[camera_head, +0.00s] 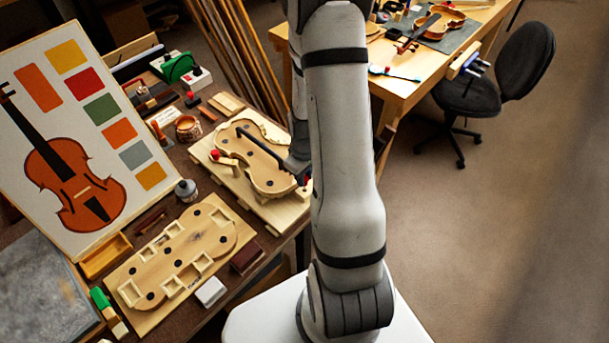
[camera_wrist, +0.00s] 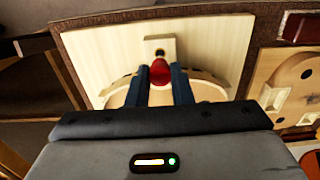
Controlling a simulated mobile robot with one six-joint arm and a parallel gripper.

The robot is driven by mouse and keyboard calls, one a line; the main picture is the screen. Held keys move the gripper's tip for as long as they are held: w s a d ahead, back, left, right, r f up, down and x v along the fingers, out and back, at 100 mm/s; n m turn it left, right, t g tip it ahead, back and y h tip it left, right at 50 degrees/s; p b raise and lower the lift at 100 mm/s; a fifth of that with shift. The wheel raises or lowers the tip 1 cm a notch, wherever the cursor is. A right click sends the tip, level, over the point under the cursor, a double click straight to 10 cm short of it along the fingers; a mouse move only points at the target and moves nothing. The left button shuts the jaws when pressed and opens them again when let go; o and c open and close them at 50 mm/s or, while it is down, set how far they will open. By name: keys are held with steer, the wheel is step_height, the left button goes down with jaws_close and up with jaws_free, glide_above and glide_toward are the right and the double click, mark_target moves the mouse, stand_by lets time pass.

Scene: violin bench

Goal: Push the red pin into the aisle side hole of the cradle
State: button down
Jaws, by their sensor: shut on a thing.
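The cradle (camera_head: 207,152) is a pale wooden board with a violin-shaped frame on the bench. My gripper (camera_head: 299,172) is at its right, aisle-side edge, partly hidden by my arm in the head view. In the wrist view, my gripper (camera_wrist: 165,88) is shut on the red pin (camera_wrist: 160,72), whose rounded red head sits between the two fingers. Just past the pin is a pale block (camera_wrist: 140,52) on the cradle (camera_wrist: 221,44), with a small dark hole (camera_wrist: 160,51). The pin's tip is hidden, so I cannot tell whether it is in the hole.
Another red knob (camera_head: 215,155) is at the cradle's left side. A second wooden form board (camera_head: 150,260) lies in front, with a white block (camera_head: 210,291) and a dark red block (camera_head: 246,257) beside it. A violin poster (camera_head: 75,130) stands at the left.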

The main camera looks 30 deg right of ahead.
steer(key=shift+f+b, duration=1.7)
steer(key=shift+f, duration=0.15)
steer(key=c, duration=1.2)
jaws_free()
steer(key=shift+r, duration=0.1)
steer(key=shift+r, duration=3.9)
